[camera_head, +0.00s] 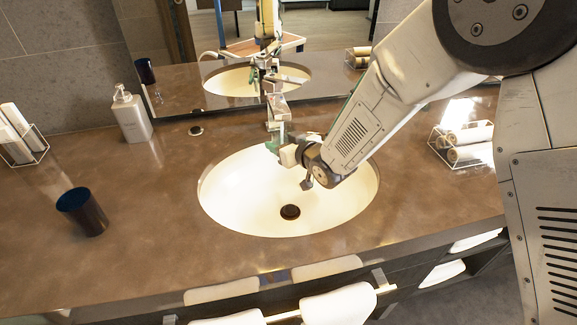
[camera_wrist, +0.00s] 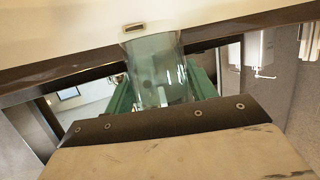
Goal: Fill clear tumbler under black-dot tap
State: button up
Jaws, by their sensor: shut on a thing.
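My gripper (camera_head: 281,148) is over the back part of the white basin. In the wrist view its green fingers (camera_wrist: 160,92) are closed around the clear tumbler (camera_wrist: 158,65). The tumbler is see-through, and I cannot make out water in it. In the head view the gripper and arm make the tumbler hard to pick out. A metal tap (camera_head: 278,108) stands behind the basin, close behind my gripper. I cannot make out a black dot on it, nor whether the tumbler is directly under its spout.
The basin (camera_head: 235,205) has a dark drain (camera_head: 290,212). A dark blue cup (camera_head: 82,212) stands left on the brown counter (camera_head: 150,245). A soap bottle (camera_head: 131,115) and a wire holder (camera_head: 20,145) are at back left. A rack of rolls (camera_head: 465,142) is right. A mirror stands behind.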

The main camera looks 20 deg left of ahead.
jog(key=shift+s, duration=0.1)
jog(key=s+d, duration=0.4)
jog(key=s, duration=0.3)
jog(key=shift+d, duration=0.25)
jog(key=shift+r, duration=0.15)
notch_tip(320, 180, up, 8)
jog(key=s+d, duration=0.1)
jog(key=s, duration=0.1)
jog(key=shift+s+d+r, duration=0.2)
jog(key=shift+s+d, duration=0.05)
jog(key=shift+s, duration=0.05)
dwell(0.7)
dwell(0.6)
